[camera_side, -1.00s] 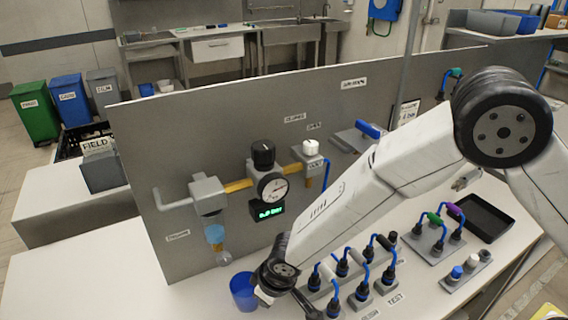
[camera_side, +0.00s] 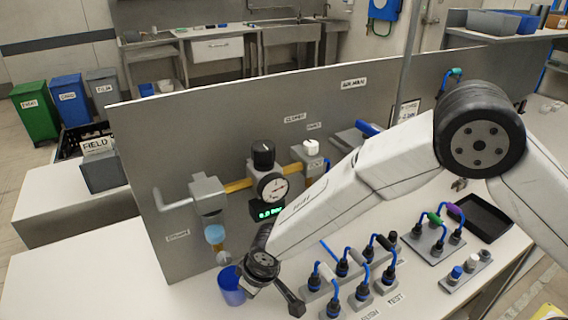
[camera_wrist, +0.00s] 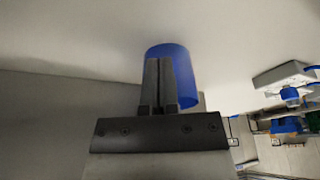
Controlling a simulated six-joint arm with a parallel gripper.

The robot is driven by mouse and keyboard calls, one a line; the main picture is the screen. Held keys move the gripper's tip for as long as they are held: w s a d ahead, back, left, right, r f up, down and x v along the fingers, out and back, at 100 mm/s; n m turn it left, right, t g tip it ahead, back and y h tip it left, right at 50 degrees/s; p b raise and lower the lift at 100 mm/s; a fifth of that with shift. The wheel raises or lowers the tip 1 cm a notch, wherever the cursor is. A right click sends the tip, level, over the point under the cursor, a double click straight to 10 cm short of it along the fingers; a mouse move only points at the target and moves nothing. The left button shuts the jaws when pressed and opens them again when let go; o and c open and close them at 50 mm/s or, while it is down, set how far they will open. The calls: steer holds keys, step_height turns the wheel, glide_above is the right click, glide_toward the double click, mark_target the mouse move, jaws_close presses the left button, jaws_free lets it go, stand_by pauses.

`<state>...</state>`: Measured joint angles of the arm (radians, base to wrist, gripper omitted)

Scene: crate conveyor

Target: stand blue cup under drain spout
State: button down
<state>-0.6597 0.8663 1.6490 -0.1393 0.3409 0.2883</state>
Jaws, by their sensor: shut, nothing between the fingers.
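The blue cup (camera_side: 230,286) stands upright on the white bench close to the grey panel, below and slightly right of the drain spout (camera_side: 223,258). The spout hangs under a pale blue bowl (camera_side: 214,234) on the panel's left part. In the wrist view the cup (camera_wrist: 183,65) lies just beyond my gripper (camera_wrist: 159,62). My gripper's two fingers are shut together with nothing between them, overlapping the cup's near side. I cannot tell whether they touch it. In the side view my wrist is right of the cup, and the fingertips are hard to make out.
A pressure gauge (camera_side: 272,187) and regulator stand out from the panel right of the spout. Blocks with blue-handled connectors (camera_side: 345,268) stand right of my wrist. A black tray (camera_side: 484,218) lies farther right. The bench left of the cup is clear.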

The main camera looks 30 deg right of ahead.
stand_by(0.5)
steer(key=shift+s+d, duration=0.25)
steer(key=shift+s, duration=0.25)
steer(key=shift+s+d, duration=0.25)
steer(key=shift+s, duration=0.2)
steer(key=shift+s+d, duration=0.45)
steer(key=shift+s, duration=0.35)
steer(key=v, duration=1)
